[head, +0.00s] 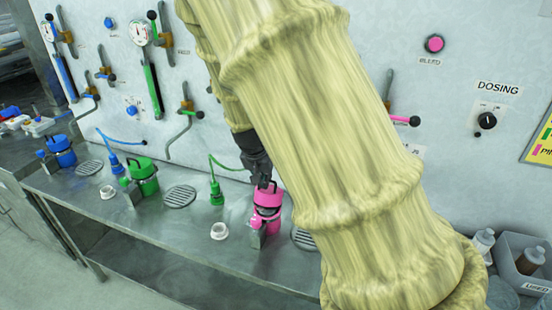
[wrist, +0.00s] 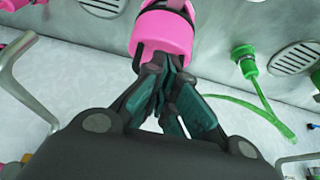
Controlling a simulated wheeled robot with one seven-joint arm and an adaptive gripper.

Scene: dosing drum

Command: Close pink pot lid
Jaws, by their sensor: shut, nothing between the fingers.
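The pink pot (head: 266,216) stands on the metal counter in the middle of the head view, with a dark handle loop at its top. In the wrist view its pink lid (wrist: 164,33) shows at the top centre. My gripper (head: 264,183) is shut and empty, with its fingertips at the pot's upper part. In the wrist view the closed fingers (wrist: 153,66) overlap the edge of the pink lid; I cannot tell whether they touch it. My arm hides the area right of the pot. How far the lid is closed cannot be seen clearly.
A green pot (head: 143,180) and a blue pot (head: 62,152) stand to the left. A green nozzle with hose (head: 216,192) and a white cup (head: 219,231) are near the pink pot. A grey bin (head: 522,262) and bottles are at the right.

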